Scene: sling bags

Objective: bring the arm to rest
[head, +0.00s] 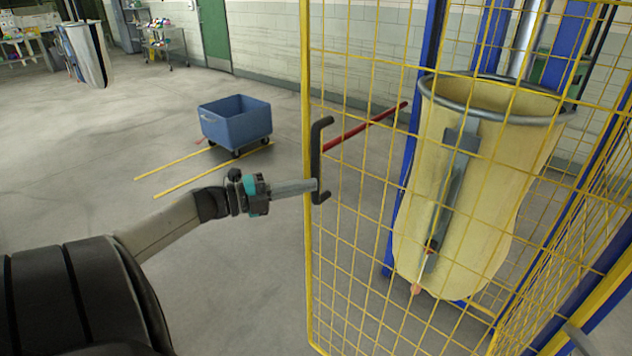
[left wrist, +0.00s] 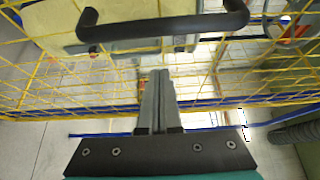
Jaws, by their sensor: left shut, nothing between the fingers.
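My left gripper (head: 316,185) reaches in from the left, its fingers shut with nothing between them. Its fingertips are at the black handle (head: 317,160) on the yellow mesh gate (head: 345,270). In the left wrist view the fingers (left wrist: 160,75) lie together, pointing at the mesh. The handle (left wrist: 160,27) crosses above the fingertips there. I cannot tell whether the fingers touch the handle or mesh. My right gripper is not in view.
Behind the mesh hangs a cream sling bag (head: 480,200) from a grey ring, between blue posts (head: 425,60). A blue wheeled bin (head: 235,122) stands beyond, near yellow floor lines. A red bar (head: 365,127) shows behind the gate.

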